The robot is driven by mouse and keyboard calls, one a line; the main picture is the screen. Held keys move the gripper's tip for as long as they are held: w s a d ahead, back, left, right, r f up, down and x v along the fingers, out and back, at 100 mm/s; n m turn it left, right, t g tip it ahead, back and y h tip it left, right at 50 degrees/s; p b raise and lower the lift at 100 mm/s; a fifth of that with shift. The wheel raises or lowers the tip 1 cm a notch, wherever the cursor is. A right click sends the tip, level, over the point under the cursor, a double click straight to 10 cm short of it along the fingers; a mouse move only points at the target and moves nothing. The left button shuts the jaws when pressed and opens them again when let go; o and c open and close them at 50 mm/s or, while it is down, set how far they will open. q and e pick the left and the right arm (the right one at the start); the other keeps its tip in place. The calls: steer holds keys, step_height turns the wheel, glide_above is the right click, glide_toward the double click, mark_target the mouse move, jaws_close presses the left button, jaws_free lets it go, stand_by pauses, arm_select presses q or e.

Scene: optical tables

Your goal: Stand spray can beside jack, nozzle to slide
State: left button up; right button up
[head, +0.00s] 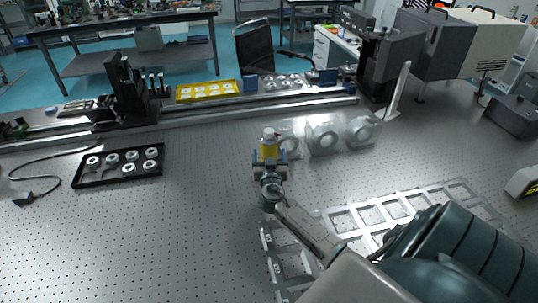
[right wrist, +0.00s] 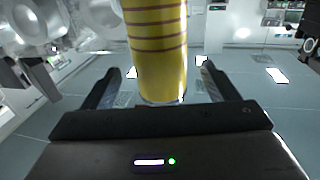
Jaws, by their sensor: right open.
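The spray can (head: 269,146) is a yellow cylinder with a white top, upright near the middle of the table in the head view. In the right wrist view the yellow can (right wrist: 157,50) has dark bands, and its top is out of frame. My right gripper (head: 270,163) is open at the can, with one finger on each side. The right wrist view shows the fingers (right wrist: 160,78) apart from the can, with gaps. The nozzle's direction is too small to tell. A long metal slide (head: 230,112) runs along the back. I cannot make out a jack for certain. My left gripper is not in view.
Clear blocks with round white parts (head: 324,137) stand just right of the can. A black tray (head: 119,166) of round parts lies at left. A pale metal frame (head: 350,222) lies at front right, under my right arm. The table between tray and can is clear.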

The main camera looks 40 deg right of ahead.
steer(key=shift+x, duration=1.35)
steer(key=c, duration=1.3)
steer(key=shift+o, duration=0.2)
